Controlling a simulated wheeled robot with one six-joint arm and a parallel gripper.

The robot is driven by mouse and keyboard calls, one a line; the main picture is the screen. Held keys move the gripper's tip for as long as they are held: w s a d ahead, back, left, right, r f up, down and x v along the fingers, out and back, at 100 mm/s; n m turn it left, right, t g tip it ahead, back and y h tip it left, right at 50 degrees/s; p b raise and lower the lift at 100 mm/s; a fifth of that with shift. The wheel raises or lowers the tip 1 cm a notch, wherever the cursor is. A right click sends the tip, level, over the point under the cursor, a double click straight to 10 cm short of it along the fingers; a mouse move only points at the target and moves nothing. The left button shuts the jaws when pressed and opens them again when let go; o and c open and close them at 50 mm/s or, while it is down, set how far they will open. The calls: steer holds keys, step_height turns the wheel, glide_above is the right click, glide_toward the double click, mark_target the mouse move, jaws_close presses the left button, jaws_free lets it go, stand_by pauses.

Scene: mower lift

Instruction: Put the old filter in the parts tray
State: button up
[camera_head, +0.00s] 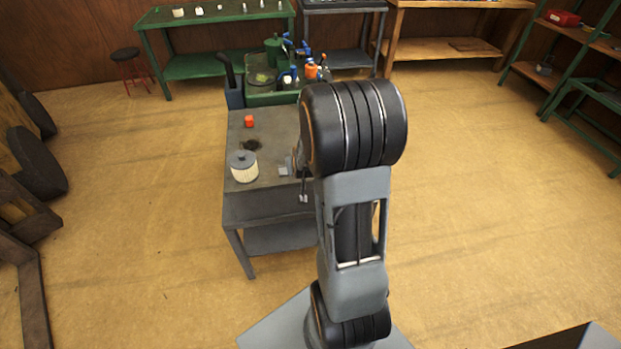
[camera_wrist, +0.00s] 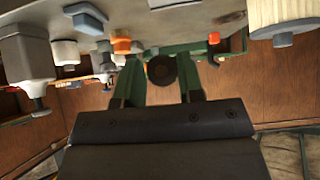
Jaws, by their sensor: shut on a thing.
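My gripper (camera_wrist: 161,74) points ahead in the wrist view, and a dark round thing (camera_wrist: 162,68) shows between its fingers. It is shut on this thing, but I cannot tell which part it is. In the head view my arm hides most of the gripper. A cream pleated filter with a grey top (camera_head: 244,168) stands upright on the grey table, apart from the gripper. The frames do not show whether it is the old one. It also shows at the upper right of the wrist view (camera_wrist: 284,14).
On the grey table (camera_head: 273,128) are a red-orange piece (camera_head: 249,121) and a dark ring-like thing (camera_head: 251,145). Wide floor is clear at both sides.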

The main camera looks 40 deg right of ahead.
steer(key=d+f, duration=0.2)
steer(key=f, duration=0.2)
steer(key=w+d+f+p, duration=0.1)
steer(key=d+f, duration=0.1)
steer(key=f, duration=0.3)
steer(key=shift+w+d, duration=0.25)
steer(key=shift+w, duration=0.05)
steer(key=shift+f+b, duration=0.35)
steer(key=shift+s+f, duration=0.1)
steer(key=shift+f, duration=0.1)
steer(key=shift+a, duration=0.1)
